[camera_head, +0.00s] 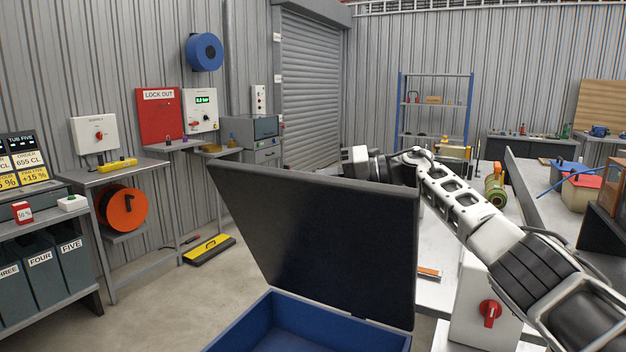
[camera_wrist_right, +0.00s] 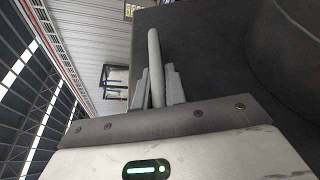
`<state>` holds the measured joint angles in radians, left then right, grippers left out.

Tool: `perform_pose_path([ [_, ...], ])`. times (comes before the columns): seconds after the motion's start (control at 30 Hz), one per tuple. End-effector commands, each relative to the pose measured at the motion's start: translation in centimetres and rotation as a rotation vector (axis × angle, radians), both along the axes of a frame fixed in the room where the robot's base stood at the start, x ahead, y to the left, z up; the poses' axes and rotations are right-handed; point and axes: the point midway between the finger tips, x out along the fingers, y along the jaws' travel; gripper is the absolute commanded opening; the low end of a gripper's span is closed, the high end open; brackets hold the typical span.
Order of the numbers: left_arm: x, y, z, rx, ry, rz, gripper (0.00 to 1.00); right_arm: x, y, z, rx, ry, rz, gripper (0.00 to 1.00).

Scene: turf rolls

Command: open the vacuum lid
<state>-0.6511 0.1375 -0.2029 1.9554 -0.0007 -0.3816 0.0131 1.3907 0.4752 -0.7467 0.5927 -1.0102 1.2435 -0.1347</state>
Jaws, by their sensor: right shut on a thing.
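A dark lid (camera_head: 320,235) stands raised and steeply tilted above an open blue box (camera_head: 315,325) at the bottom middle of the head view. The box's blue inside shows. My right arm comes in from the right and passes behind the lid, so the lid hides the fingers there. In the right wrist view my right gripper (camera_wrist_right: 156,92) is shut on a light grey bar-like handle (camera_wrist_right: 154,48). The dark lid face (camera_wrist_right: 205,65) is close beside the fingers. My left gripper is in neither view.
A pale worktable (camera_head: 440,290) lies right of the lid, with a white box carrying a red knob (camera_head: 490,313). A green roll (camera_head: 495,187) is farther back. Shelves with bins (camera_head: 35,265) stand at left. Open floor (camera_head: 185,300) lies between them and the blue box.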

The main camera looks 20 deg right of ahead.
Motion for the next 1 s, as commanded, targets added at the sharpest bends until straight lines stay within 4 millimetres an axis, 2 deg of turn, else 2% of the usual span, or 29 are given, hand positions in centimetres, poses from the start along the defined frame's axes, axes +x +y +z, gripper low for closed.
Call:
perform_pose_path([
  [0.03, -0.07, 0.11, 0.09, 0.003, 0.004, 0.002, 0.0, 0.15, -0.11, 0.64, 0.003, -0.005, 0.0, 0.0],
  [0.67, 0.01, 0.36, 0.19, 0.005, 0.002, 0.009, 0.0, 0.5, -0.4, 0.8, 0.005, -0.01, 0.002, 0.0],
  [0.7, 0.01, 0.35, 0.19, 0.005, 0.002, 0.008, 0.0, 0.49, -0.4, 0.81, 0.005, -0.01, 0.002, 0.21],
  [0.77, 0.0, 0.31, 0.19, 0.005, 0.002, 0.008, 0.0, 0.48, -0.4, 0.76, 0.004, -0.008, 0.002, 0.34],
  [1.0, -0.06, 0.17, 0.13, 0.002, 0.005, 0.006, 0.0, 0.49, -0.45, 0.5, 0.002, -0.004, 0.001, 0.34],
])
